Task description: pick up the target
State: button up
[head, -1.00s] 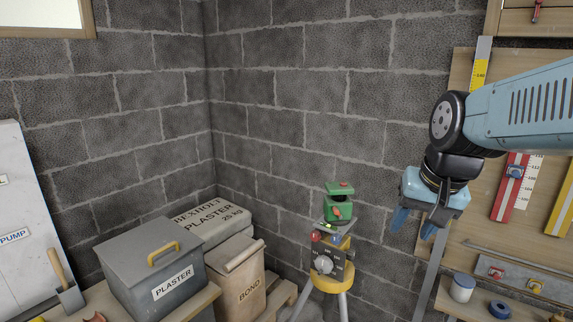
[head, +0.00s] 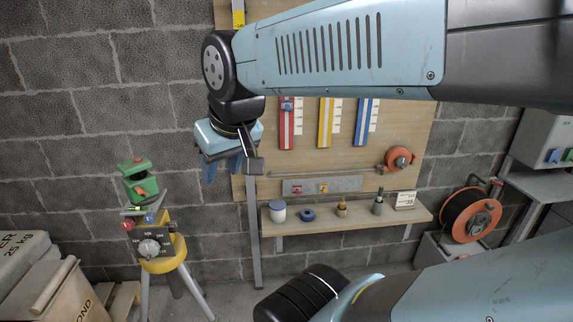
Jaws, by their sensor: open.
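My gripper (head: 222,172) is open, with its blue fingers pointing down in front of the block wall, left of the pegboard's lower edge. I see nothing between the fingers. No object here is marked as the target, so I cannot tell which one it is. Nearby, a green device (head: 138,182) sits on a yellow tripod head (head: 165,255) at lower left. A shelf (head: 340,226) to the lower right holds a white jar (head: 278,211), a blue ring (head: 307,214), a small brass-coloured piece (head: 342,209) and a dark grey piece (head: 378,203).
The wooden board (head: 300,160) carries red, yellow and blue rulers and a small orange reel (head: 399,158). A large orange-and-black reel (head: 470,215) stands at right. My arm crosses the upper right. Some floor is clear below the shelf.

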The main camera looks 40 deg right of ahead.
aim_at(288, 105)
jog(key=z, duration=0.75)
jog(key=k, duration=0.7)
jog(key=z, duration=0.5)
jog(key=i, duration=0.5)
jog(key=u, duration=0.1)
